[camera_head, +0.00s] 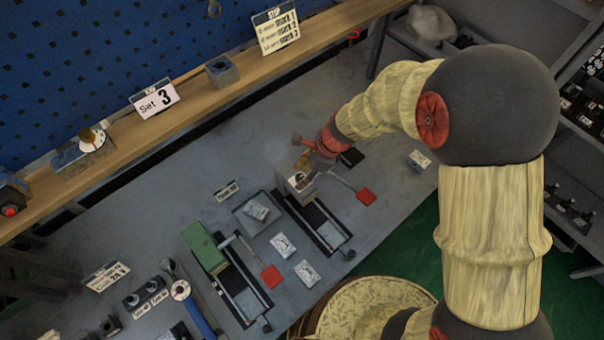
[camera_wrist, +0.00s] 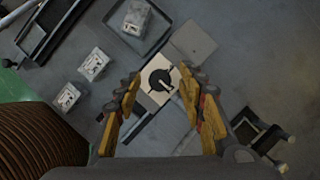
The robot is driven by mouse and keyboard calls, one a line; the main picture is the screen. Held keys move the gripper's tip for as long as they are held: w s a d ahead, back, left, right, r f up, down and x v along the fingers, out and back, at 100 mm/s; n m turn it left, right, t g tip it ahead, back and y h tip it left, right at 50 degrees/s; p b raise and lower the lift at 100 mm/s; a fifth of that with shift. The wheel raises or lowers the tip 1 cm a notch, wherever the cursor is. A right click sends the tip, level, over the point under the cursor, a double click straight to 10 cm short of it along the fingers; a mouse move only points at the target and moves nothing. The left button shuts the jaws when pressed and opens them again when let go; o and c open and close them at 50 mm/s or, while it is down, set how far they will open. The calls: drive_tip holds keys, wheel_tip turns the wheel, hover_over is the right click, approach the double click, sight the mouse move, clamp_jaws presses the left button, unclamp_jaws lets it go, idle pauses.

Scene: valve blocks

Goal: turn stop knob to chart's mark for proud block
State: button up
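My gripper (camera_wrist: 158,80) is open, its two yellow fingers apart above a pale block (camera_wrist: 150,97) with a round black knob (camera_wrist: 160,83) and small pointer on top. Contact is not visible. In the head view my gripper (camera_head: 304,156) is above that block (camera_head: 297,184), which sits at the right vise (camera_head: 325,226). The chart (camera_head: 276,28) stands on the wooden shelf, listing marks in lines too small to read surely. A card (camera_head: 155,99) reads "Set 3". A white-faced dial (camera_head: 92,139) stands on the shelf at left. I cannot tell which block is proud.
A grey tray (camera_head: 257,214) holds a small block, and two pale blocks (camera_head: 283,246) lie nearby. A red-ended handle (camera_head: 364,196) sticks out beside the right vise.

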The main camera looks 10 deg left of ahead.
drive_tip(key=shift+c, duration=0.5)
clamp_jaws()
drive_tip(key=shift+n, duration=0.3)
drive_tip(key=n+g+p, duration=0.1)
drive_tip(key=n, duration=0.3)
drive_tip(key=shift+w+r+g+h+p, duration=0.1)
drive_tip(key=shift+w+g+h+p, duration=0.05)
drive_tip(key=shift+g+h+p, duration=0.2)
drive_tip(key=n+g+h+p, duration=0.1)
drive_tip(key=n, duration=0.3)
drive_tip(key=shift+w+a+n, duration=0.1)
drive_tip(key=shift+a+n, duration=0.05)
drive_tip(key=shift+n, duration=0.25)
drive_tip(key=n+h, duration=0.1)
drive_tip(key=n, duration=0.1)
drive_tip(key=n+g, duration=0.1)
drive_tip(key=n, duration=0.1)
drive_tip(key=shift+a+n+h+p, duration=0.1)
drive_tip(key=shift+n+h+p, duration=0.2)
drive_tip(key=shift+h+p, duration=0.1)
drive_tip(key=shift+w+a+n+h, duration=0.1)
drive_tip(key=shift+n+h, duration=0.65)
drive_tip(key=shift+n, duration=1.25)
